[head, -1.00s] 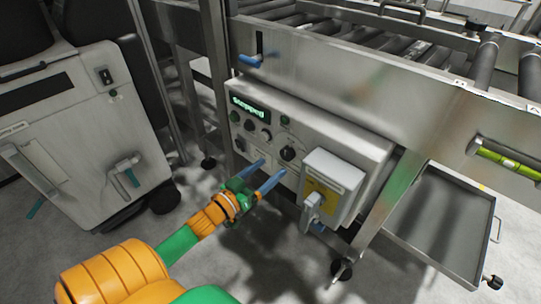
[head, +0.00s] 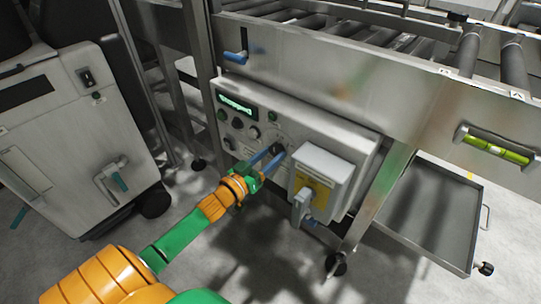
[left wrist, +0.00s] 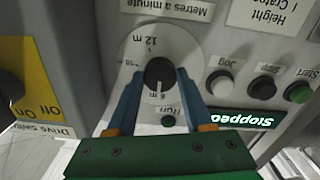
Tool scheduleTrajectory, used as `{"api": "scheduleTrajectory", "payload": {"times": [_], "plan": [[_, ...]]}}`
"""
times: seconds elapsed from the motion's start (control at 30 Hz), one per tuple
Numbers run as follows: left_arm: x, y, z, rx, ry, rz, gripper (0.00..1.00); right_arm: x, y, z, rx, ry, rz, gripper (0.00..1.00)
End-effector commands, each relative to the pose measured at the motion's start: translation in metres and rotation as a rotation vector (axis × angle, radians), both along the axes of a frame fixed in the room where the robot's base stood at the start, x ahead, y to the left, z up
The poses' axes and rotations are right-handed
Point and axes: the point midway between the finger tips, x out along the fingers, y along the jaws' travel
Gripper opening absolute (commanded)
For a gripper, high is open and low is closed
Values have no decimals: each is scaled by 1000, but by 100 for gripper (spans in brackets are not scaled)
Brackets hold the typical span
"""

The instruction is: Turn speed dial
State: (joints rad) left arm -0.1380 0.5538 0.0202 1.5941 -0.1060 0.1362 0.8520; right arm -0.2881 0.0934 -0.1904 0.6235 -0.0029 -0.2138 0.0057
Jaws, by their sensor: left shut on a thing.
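The speed dial (left wrist: 159,74) is a black knob on a round scale plate (left wrist: 185,45) labelled "Metres a minute", shown upside down in the left wrist view. My left gripper (left wrist: 158,92) has its two blue fingers on either side of the knob and is shut on it. In the head view my left gripper (head: 268,160) reaches the control panel (head: 318,134), and its fingers partly hide the dial. The green display (head: 237,107) reads "Stopped", and it also shows in the left wrist view (left wrist: 240,118). My right gripper is not in view.
A grey box with a yellow label (head: 318,178) juts out just right of the dial. Black and green buttons (left wrist: 263,88) sit beside it. A roller conveyor (head: 370,45) runs above, and a metal tray (head: 435,222) is low at the right. A grey cabinet (head: 75,130) stands left.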

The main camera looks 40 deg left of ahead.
Motion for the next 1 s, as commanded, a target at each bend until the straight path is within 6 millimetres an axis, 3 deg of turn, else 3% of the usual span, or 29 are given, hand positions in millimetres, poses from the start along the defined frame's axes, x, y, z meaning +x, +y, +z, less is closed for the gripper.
{"api": "scheduleTrajectory", "payload": {"times": [0.37, 1.0], "plan": [[0, 0, 1, 127, -9, 1, 0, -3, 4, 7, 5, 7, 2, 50], [0, 0, 0, 660, -51, 0, 0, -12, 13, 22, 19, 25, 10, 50]]}}
